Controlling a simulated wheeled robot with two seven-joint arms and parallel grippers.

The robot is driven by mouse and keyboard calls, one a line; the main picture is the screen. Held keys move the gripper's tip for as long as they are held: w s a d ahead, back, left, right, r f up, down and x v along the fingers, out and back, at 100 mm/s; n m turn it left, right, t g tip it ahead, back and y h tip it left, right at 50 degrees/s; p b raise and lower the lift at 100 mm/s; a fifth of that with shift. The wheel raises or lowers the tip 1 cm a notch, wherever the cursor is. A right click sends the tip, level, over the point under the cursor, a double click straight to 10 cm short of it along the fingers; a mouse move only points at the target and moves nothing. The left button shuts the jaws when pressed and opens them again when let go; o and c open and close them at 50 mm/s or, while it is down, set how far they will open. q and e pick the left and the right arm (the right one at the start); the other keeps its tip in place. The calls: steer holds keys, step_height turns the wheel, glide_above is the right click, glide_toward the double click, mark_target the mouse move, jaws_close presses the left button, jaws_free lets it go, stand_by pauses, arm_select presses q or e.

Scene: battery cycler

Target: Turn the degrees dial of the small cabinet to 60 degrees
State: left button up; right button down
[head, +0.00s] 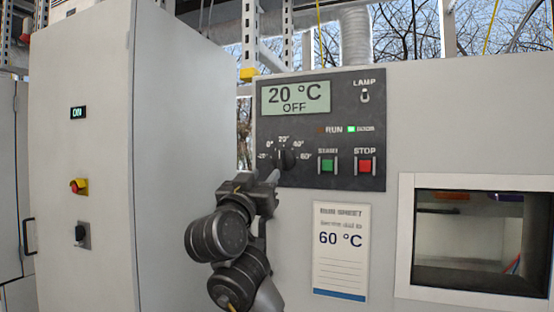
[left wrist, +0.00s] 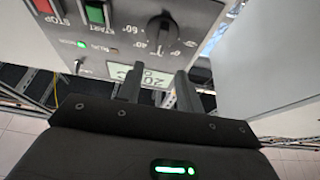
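The degrees dial (head: 286,159) is a dark round knob on the black control panel of the small cabinet (head: 420,120). Marks including 0°, 20°, 40° and 60° ring it, and its pointer seems to aim near 20°. The display (head: 295,98) reads "20 °C OFF". My left gripper (head: 273,177) is just below and left of the dial, partly overlapping it. In the left wrist view the dial (left wrist: 162,30) is beyond the fingertips, and the two fingers (left wrist: 158,82) stand apart with nothing between them. Contact with the dial cannot be told. My right gripper is not in view.
Green START (head: 327,166) and red STOP (head: 365,166) buttons and a lamp switch (head: 365,96) share the panel. A run sheet (head: 341,250) reading "60 °C" hangs below. A windowed chamber (head: 480,242) is at right. A tall cabinet (head: 85,150) with a red-yellow knob stands at left.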

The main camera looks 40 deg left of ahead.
mark_target(279, 156)
arm_select(q)
steer(key=p+x, duration=0.2)
steer(key=x, duration=0.6)
steer(key=shift+w+a+r+p, duration=0.15)
steer(key=shift+w+p, duration=0.15)
steer(key=shift+p, duration=0.1)
steer(key=shift+w+r, duration=0.3)
steer(key=shift+w, duration=0.35)
steer(key=shift+a, duration=0.1)
steer(key=shift+a+f, duration=0.1)
jaws_close()
